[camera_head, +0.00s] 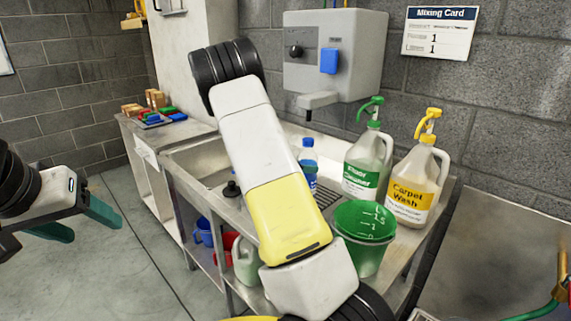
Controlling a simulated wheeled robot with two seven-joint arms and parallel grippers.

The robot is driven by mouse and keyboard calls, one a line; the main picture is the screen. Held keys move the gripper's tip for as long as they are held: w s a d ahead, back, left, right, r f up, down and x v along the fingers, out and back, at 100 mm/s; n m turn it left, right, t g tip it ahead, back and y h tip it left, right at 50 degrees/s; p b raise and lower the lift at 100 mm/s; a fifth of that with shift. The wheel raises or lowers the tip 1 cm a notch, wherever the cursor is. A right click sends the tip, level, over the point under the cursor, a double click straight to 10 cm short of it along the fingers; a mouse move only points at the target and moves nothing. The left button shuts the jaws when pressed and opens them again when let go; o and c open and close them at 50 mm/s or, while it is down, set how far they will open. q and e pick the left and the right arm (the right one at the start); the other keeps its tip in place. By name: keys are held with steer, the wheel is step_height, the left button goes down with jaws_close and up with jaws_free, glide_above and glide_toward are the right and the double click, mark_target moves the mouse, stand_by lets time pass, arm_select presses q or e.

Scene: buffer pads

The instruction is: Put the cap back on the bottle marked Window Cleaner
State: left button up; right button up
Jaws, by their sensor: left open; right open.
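I cannot read Window Cleaner on any label. A small bottle with a blue top (308,150) and blue liquid or label stands at the sink, partly hidden behind my arm. A white jug with a green label ending in Cleaner (365,165) and a green pump stands to its right. A jug marked Carpet Wash (416,185) has a yellow pump. I cannot make out a loose cap. My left gripper (82,222) is open and empty at the far left, over the floor and well apart from the bottles.
A green measuring bucket (364,222) stands at the counter's front right. A dispenser (333,60) hangs above the sink (190,160). Red and blue containers and a pale jug sit on the lower shelf.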

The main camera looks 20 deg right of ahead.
steer(key=v, duration=0.8)
steer(key=shift+s+a, duration=0.1)
steer(key=s+a+r+m+g+y, duration=0.1)
steer(key=s+r+m+y, duration=0.15)
steer(key=s+m, duration=0.35)
steer(key=s+a+r+m+g+y, duration=0.15)
steer(key=s+m+y, duration=0.25)
steer(key=s, duration=0.4)
steer(key=s+a+r+m+t+y, duration=0.2)
steer(key=s+a+r+m+y, duration=0.2)
steer(key=s+a+m, duration=0.2)
steer(key=s+a+r+m+t+y, duration=0.1)
steer(key=s+a+r+m+y, duration=0.3)
steer(key=s+a, duration=0.5)
steer(key=shift+s+r+m+t, duration=0.35)
steer(key=shift+s+r+m, duration=0.3)
steer(key=shift+s+m, duration=0.4)
steer(key=shift+s, duration=0.1)
